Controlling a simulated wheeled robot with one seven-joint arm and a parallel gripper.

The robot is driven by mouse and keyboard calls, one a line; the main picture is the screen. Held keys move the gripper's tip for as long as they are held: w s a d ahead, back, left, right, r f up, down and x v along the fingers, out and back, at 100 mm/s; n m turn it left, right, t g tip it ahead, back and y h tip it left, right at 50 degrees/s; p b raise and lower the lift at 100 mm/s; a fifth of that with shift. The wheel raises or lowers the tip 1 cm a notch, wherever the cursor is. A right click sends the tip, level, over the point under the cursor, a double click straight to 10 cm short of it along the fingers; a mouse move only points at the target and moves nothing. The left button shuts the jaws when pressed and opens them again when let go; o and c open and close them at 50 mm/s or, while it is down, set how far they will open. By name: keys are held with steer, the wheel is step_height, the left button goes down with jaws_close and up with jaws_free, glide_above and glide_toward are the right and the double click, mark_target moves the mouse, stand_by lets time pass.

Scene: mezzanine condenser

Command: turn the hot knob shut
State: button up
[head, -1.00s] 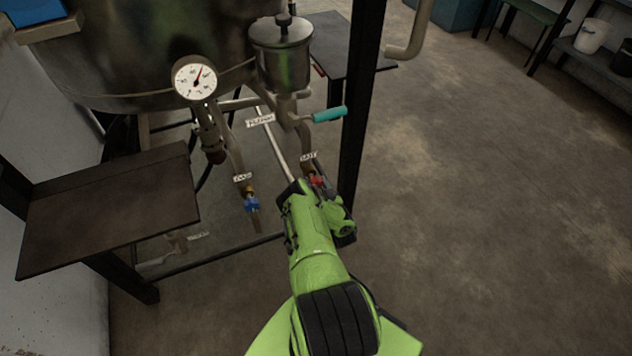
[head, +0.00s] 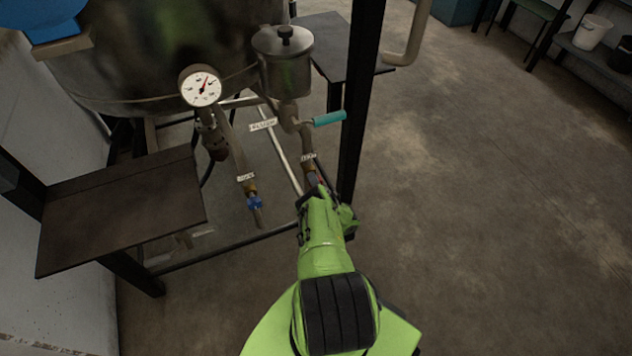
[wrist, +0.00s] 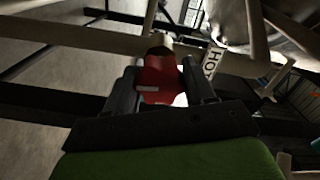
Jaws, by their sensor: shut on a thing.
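The red hot knob (wrist: 158,80) is in the middle of the wrist view, below a brass fitting on a pipe, beside a white tag reading HOT (wrist: 212,62). My gripper (wrist: 160,92) has its two dark fingers on either side of the knob and is shut on it. In the head view my gripper (head: 316,186) is at the lower end of the right-hand pipe, and only a sliver of red shows there. The hot tag (head: 308,157) sits just above it. The rest of the knob is hidden by my arm.
A blue knob (head: 254,202) hangs on the tagged pipe to the left. A teal lever (head: 330,118) and a gauge (head: 201,87) are above. A black post (head: 361,100) stands close right of my gripper. A dark shelf (head: 120,210) is at left. Floor at right is clear.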

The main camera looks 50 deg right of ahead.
steer(key=shift+d+r+m, duration=0.15)
steer(key=shift+m, duration=0.45)
steer(key=o, duration=1)
steer(key=shift+s, duration=0.1)
steer(key=shift+f, duration=0.2)
